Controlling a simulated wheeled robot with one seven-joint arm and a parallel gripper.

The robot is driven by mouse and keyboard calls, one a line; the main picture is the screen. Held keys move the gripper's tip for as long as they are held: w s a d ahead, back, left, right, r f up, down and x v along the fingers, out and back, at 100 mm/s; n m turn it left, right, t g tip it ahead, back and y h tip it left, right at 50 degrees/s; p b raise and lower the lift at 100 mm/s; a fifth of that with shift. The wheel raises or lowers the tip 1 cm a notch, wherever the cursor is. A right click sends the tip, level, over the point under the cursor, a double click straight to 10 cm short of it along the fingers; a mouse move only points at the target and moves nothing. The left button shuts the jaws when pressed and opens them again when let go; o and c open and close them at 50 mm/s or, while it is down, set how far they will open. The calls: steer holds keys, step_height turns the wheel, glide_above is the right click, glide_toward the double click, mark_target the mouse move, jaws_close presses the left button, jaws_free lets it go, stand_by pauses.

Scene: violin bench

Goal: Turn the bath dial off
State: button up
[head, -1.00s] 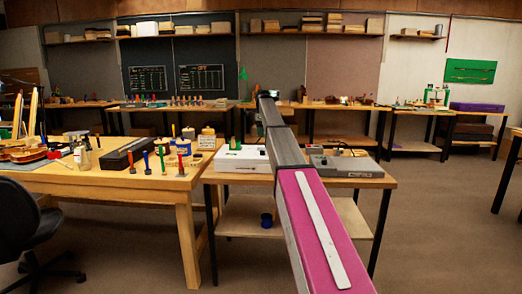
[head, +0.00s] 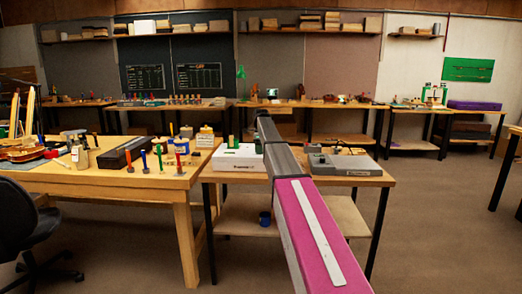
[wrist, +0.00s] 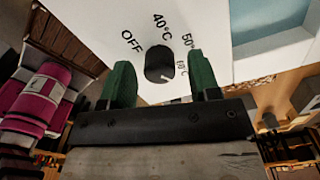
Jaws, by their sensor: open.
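The bath is a white box (head: 238,163) on the small table, left of my arm in the head view. In the wrist view its white face (wrist: 215,32) carries a black dial (wrist: 158,64) with the printed marks OFF, 40°C, 50° and 60°C. A small light mark on the dial's lower right edge seems to face the 60°C side. My gripper (wrist: 162,80) has green fingers, spread open on either side of the dial. I cannot tell if they touch it. In the head view my arm hides part of the bath.
A grey device (head: 343,164) stands on the same small table (head: 376,181), right of my arm. The larger bench (head: 120,184) at left holds a violin, bottles and several coloured-handled tools. Open floor (head: 440,225) lies to the right.

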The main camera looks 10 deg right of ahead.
steer(key=c, duration=0.9)
